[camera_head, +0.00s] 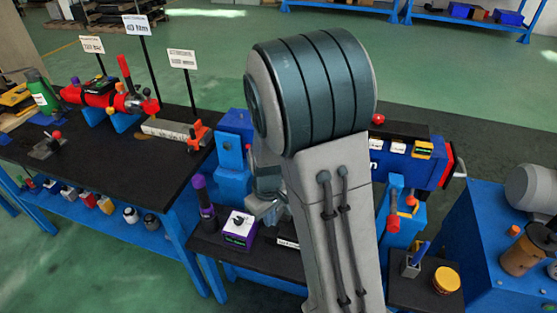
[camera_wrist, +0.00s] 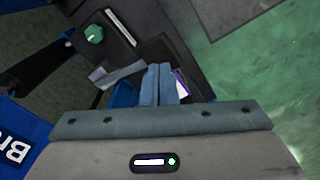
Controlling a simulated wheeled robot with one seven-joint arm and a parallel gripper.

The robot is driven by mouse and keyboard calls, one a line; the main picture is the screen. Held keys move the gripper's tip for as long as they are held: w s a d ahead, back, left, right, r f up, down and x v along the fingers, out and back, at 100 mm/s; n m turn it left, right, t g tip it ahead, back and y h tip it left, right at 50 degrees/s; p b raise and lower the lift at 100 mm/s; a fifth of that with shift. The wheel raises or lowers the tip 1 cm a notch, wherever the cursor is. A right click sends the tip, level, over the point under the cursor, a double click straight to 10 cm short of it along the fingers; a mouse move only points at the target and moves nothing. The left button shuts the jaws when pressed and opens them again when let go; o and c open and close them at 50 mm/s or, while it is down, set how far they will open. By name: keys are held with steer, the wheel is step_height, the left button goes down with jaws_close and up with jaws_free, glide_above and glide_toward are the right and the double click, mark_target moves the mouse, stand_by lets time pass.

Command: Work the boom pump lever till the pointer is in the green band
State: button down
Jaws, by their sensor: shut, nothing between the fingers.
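My gripper (camera_wrist: 166,70) is shut and empty, its two fingers together in the wrist view. In the head view my arm hides the middle of the crane stand, and the fingertips cannot be made out. A blue boom body (camera_head: 430,165) with red end parts shows to the right of my arm. I cannot tell which part is the boom pump lever; a dark bar (camera_wrist: 42,66) lies at left in the wrist view, apart from the fingers. No gauge pointer or green band can be made out in either view.
A purple box (camera_head: 238,229) with a knob and a purple-topped dark cylinder (camera_head: 204,203) stand on the low dark shelf. A black-topped table (camera_head: 85,185) with red equipment (camera_head: 110,97) is at left. A blue bench (camera_head: 490,240) is at right. Green floor lies behind.

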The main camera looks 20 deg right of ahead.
steer(key=shift+f, duration=0.1)
step_height(320, 180, down, 10)
steer(key=b, duration=0.9)
step_height(320, 180, up, 10)
steer(key=p, duration=0.8)
steer(key=shift+r, duration=0.2)
steer(key=shift+f, duration=0.1)
stand_by(1.2)
step_height(320, 180, down, 10)
steer(key=b, duration=0.9)
step_height(320, 180, up, 10)
steer(key=p, duration=0.8)
stand_by(1.2)
